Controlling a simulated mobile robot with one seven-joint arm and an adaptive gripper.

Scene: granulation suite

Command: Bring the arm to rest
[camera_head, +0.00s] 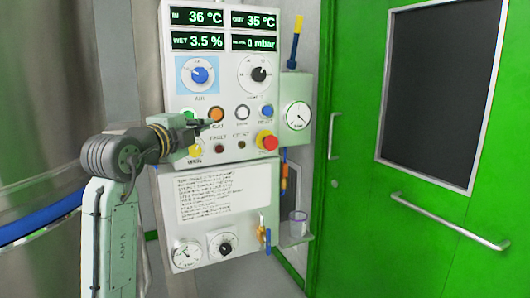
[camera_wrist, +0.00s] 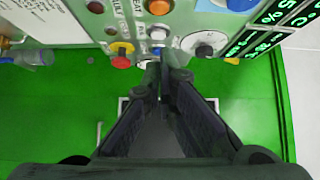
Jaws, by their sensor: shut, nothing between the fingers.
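My arm (camera_head: 122,155) reaches in from the lower left in the head view. My gripper (camera_head: 205,124) is at the front of the control panel (camera_head: 180,67), near the row of buttons beside the orange button (camera_head: 217,114). In the wrist view my gripper (camera_wrist: 163,72) points toward the panel's buttons, with its two dark fingers together and nothing between them. A white button (camera_wrist: 158,34) shows just beyond the fingertips. I cannot tell whether the fingertips touch the panel. The green button is partly hidden behind my gripper in the head view.
The panel carries lit displays, a blue knob (camera_head: 199,75), a black knob (camera_head: 259,74) and a red stop button (camera_head: 267,141). A clear cup (camera_head: 298,222) sits on a small shelf. A green door (camera_head: 430,200) is right; a steel vessel (camera_head: 45,100) is left.

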